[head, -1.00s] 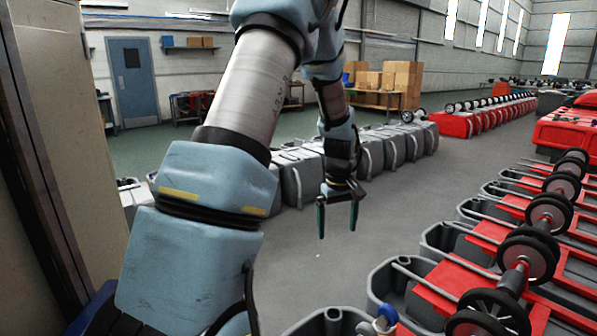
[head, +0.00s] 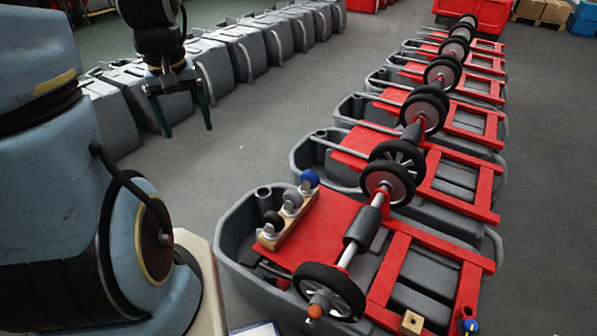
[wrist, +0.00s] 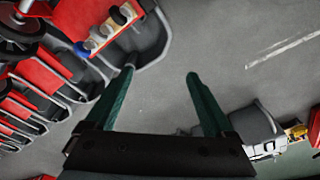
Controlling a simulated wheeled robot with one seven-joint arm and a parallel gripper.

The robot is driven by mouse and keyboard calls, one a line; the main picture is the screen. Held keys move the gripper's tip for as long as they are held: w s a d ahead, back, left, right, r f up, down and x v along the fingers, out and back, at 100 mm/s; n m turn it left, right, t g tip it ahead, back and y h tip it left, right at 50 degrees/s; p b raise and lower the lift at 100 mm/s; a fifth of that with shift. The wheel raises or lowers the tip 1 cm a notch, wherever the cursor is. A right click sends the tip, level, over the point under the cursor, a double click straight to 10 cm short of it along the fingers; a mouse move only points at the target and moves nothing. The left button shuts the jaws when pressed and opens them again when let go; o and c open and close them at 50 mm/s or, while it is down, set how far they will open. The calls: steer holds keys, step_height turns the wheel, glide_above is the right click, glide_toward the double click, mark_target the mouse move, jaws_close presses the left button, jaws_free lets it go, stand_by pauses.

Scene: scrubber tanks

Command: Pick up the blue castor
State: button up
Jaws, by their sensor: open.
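The blue castor (head: 310,177) sits at the far end of a wooden block (head: 273,240), beside a grey castor (head: 292,198) and a black one (head: 273,220). The block rests on the red plate of the nearest tank. In the wrist view the blue castor (wrist: 81,49) shows at upper left, partly cut by neighbouring shapes. My gripper (head: 187,131) is open and empty, pointing down over the grey floor, left of the castor and apart from it. Its two green fingers also show in the wrist view (wrist: 160,73), with only floor between them.
A row of grey tanks with red frames (head: 470,194) and black wheels on axles (head: 403,155) runs back on the right. Another row of grey tanks (head: 210,70) stands behind my gripper. A small blue-topped item (head: 470,325) is at bottom right. Clear floor lies between the rows.

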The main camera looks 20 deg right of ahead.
steer(key=w+d+f+n+b, duration=0.1)
steer(key=w+d+f+b, duration=0.4)
steer(key=w+d+f, duration=0.3)
steer(key=n+g+b, duration=0.1)
steer(key=n+b, duration=0.6)
steer(key=b, duration=0.4)
glide_toward(309, 171)
steer(key=f, duration=0.5)
steer(key=shift+w+d+f, duration=0.1)
steer(key=shift+w+f, duration=0.1)
steer(key=shift+f, duration=0.15)
step_height(309, 171, down, 4)
steer(key=shift+f, duration=0.2)
steer(key=shift+s+f+p, duration=0.1)
steer(key=shift+f+p, duration=0.5)
steer(key=shift+f, duration=2.45)
steer(key=shift+c, duration=0.2)
jaws_close()
